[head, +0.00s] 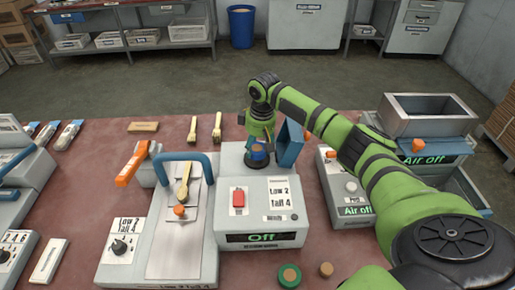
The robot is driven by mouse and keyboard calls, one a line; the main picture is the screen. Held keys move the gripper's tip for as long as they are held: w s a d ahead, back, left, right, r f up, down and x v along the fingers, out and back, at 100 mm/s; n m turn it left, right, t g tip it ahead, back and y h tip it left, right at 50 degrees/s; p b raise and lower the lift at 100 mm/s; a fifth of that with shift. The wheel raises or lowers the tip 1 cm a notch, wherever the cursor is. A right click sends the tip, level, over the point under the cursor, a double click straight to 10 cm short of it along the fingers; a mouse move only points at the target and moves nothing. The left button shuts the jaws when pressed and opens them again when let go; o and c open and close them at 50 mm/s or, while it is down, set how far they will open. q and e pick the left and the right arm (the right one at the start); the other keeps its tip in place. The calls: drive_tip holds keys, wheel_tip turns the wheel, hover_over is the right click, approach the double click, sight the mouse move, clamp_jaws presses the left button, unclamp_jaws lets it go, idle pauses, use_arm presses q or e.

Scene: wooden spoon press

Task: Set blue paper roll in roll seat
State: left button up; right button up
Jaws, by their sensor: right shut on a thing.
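My right arm reaches in from the lower right and bends down at the middle of the table. Its gripper (258,143) points down and is shut on the blue paper roll (259,153), which shows a brown core. The roll is at the back of the grey machine (260,215) with the red switch and the green "Off" display. A dark blue round part shows just under the roll; it may be the roll seat, but I cannot tell whether the roll touches it. The gripper partly hides this spot. My left gripper is not in view.
A blue upright panel (291,143) stands close to the gripper's right. A press with a blue handle (184,157) and a wooden spoon is on the left.

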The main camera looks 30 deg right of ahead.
sight(260, 150)
wheel_tip(260, 150, down, 2)
drive_tip(key=shift+f, duration=0.1)
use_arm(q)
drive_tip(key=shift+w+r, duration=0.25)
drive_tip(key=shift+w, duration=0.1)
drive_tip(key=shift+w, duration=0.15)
use_arm(e)
drive_tip(key=shift+f, duration=0.15)
drive_tip(key=o, duration=1.1)
use_arm(q)
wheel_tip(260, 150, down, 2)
drive_tip(key=shift+b, duration=0.9)
use_arm(e)
wheel_tip(260, 150, up, 12)
drive_tip(key=s, duration=0.1)
drive_tip(key=shift+d, duration=0.15)
drive_tip(key=shift+s, duration=0.1)
